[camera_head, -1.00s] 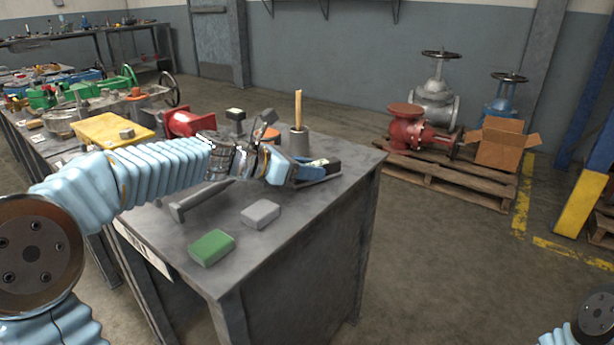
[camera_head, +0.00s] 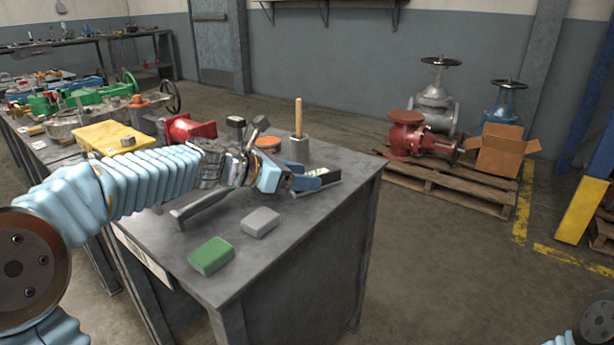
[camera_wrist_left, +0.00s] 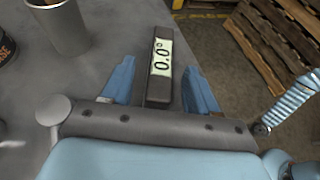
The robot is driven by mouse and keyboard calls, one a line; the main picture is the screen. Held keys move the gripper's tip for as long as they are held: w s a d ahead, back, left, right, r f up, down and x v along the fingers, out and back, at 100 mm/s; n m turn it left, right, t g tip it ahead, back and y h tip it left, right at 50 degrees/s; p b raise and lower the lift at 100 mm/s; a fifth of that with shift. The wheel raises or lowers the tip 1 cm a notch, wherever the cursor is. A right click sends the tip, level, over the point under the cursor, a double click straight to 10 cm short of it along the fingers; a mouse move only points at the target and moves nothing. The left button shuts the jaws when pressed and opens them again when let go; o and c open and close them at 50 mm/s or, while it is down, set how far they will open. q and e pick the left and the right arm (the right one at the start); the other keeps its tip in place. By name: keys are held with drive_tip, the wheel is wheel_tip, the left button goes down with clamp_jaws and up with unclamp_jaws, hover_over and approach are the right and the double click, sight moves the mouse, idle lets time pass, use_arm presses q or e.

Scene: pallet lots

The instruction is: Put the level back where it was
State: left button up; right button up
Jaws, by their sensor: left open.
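The level is a dark bar with a lit display reading 0.0°, seen in the left wrist view (camera_wrist_left: 161,90). It lies on the grey table and also shows small in the head view (camera_head: 331,174), partly hidden by my gripper. My left gripper (camera_head: 316,181) is open at the table's right end. In the left wrist view its blue fingers (camera_wrist_left: 161,72) stand one on each side of the level, with a visible gap on both sides. My right arm shows only at the lower right corner of the head view; its gripper is out of sight.
On the table (camera_head: 290,225) are a green block (camera_head: 211,256), a grey block (camera_head: 260,222) and a metal cup with a wooden handle (camera_head: 298,149). An orange-topped tin (camera_head: 267,144) and a red part (camera_head: 190,129) stand behind my arm. A pallet (camera_head: 455,184) stands beyond open floor.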

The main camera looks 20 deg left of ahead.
use_arm(q)
drive_tip(key=p+v, duration=0.1)
drive_tip(key=v, duration=0.9)
